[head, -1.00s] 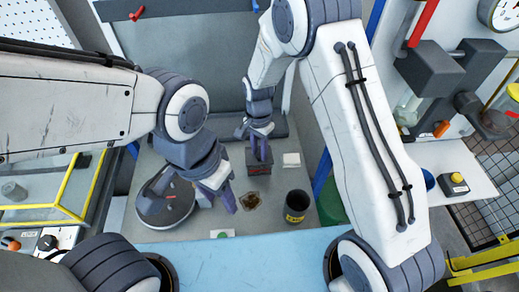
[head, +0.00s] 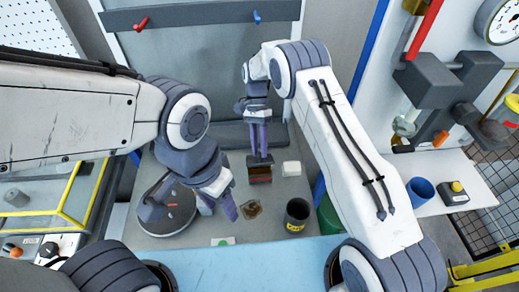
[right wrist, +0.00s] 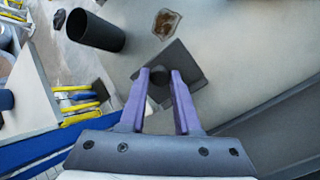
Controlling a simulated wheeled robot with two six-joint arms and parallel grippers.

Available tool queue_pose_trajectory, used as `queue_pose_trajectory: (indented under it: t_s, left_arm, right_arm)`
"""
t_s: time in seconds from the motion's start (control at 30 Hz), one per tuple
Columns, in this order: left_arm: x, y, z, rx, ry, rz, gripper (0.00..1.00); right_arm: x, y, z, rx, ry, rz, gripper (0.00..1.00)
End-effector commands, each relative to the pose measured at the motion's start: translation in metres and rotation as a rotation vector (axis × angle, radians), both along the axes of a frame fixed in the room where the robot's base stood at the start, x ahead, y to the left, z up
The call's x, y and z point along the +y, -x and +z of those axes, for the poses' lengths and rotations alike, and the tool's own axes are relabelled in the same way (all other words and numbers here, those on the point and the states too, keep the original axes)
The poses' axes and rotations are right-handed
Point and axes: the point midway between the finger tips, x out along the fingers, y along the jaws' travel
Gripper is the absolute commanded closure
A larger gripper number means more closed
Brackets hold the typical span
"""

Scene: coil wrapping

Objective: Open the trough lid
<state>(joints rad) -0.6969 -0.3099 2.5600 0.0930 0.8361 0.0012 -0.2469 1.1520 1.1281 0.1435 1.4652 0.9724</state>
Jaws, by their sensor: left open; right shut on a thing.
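The trough (head: 260,179) is a small dark box with a red label on its front, on the grey worktop in the middle of the head view. Its dark flat lid (head: 260,160) shows at the top, with a brownish strip below it, so the lid looks raised. My right gripper (head: 259,152) is above the trough, shut on the lid's knob. In the right wrist view the round dark knob (right wrist: 159,76) sits between the purple fingers, over the square lid (right wrist: 188,62). My left gripper (head: 220,211) is open and empty, left of and nearer than the trough.
A round dark grey device (head: 166,212) stands left, close to my left gripper. A dark cup (head: 297,214) with a yellow label stands front right. A brown patch (head: 251,209) lies between.

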Motion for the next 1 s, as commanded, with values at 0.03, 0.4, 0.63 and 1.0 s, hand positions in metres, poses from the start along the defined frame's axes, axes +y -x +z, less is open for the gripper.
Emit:
queue_pose_trajectory:
  t_s: [0.03,0.4,0.63,1.0]
  left_arm:
    - [0.0,0.0,0.0,0.0,0.0,0.0,0.5]
    - [0.0,0.0,0.0,0.0,0.0,0.0,0.5]
    - [0.0,0.0,0.0,0.0,0.0,0.0,0.5]
    - [0.0,0.0,-0.015,0.0,0.0,0.002,0.5]
  right_arm:
    - [0.0,-0.001,0.0,0.001,0.001,0.0,1.0]
    - [-0.001,-0.001,0.0,0.003,0.002,0.0,0.57]
    - [0.0,0.0,0.0,0.002,0.001,0.0,0.38]
    - [0.0,-0.017,0.017,-0.004,-0.001,0.0,0.38]
